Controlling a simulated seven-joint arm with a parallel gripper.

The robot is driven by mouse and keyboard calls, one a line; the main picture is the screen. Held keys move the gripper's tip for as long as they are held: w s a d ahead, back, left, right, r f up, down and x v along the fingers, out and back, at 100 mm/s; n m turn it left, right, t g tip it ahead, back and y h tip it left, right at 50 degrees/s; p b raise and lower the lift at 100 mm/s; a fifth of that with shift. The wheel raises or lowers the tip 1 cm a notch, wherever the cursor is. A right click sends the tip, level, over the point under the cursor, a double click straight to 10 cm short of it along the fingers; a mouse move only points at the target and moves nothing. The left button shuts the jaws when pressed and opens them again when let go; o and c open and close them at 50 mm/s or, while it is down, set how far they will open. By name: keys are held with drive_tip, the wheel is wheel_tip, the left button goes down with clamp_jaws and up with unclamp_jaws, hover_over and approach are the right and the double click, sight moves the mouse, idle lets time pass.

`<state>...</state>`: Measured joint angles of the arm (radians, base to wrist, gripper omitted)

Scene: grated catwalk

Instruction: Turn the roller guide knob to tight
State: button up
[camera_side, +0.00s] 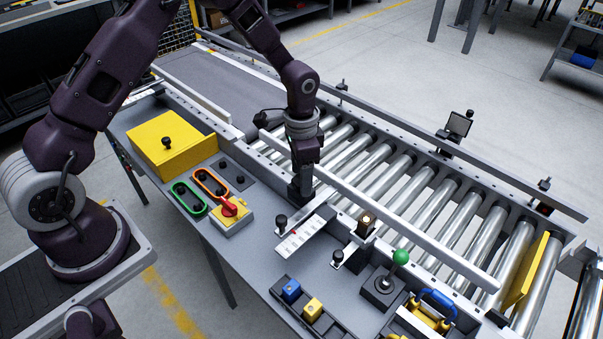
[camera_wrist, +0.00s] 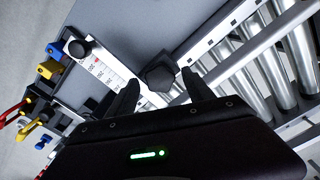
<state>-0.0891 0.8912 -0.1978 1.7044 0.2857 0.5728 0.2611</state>
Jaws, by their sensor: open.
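My gripper (camera_side: 301,192) points down beside the scale plate (camera_side: 305,237), near the guide rail along the rollers. In the wrist view my gripper (camera_wrist: 159,80) is open, with one finger on each side of a dark faceted knob (camera_wrist: 158,71). I cannot tell whether the fingers touch it. The scale plate, white with red marks, also shows in the wrist view (camera_wrist: 104,70). No tight marking is readable.
The roller conveyor (camera_side: 400,190) lies behind the rail.

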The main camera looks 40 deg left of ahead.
wheel_tip(320, 180, up, 7)
drive_tip(key=shift+r, duration=0.1)
idle(0.3)
drive_tip(key=s+a+r+n+t, duration=0.15)
drive_tip(key=s+r, duration=0.35)
drive_tip(key=r, duration=0.7)
drive_tip(key=s+r+n+t, duration=0.2)
drive_tip(key=s+r, duration=0.2)
drive_tip(key=s, duration=0.7)
drive_tip(key=s+r+n+t, duration=0.2)
drive_tip(key=s+r, duration=0.2)
drive_tip(key=s, duration=0.7)
drive_tip(key=shift+r+n, duration=0.15)
drive_tip(key=shift+n, duration=0.2)
drive_tip(key=shift+w, duration=0.1)
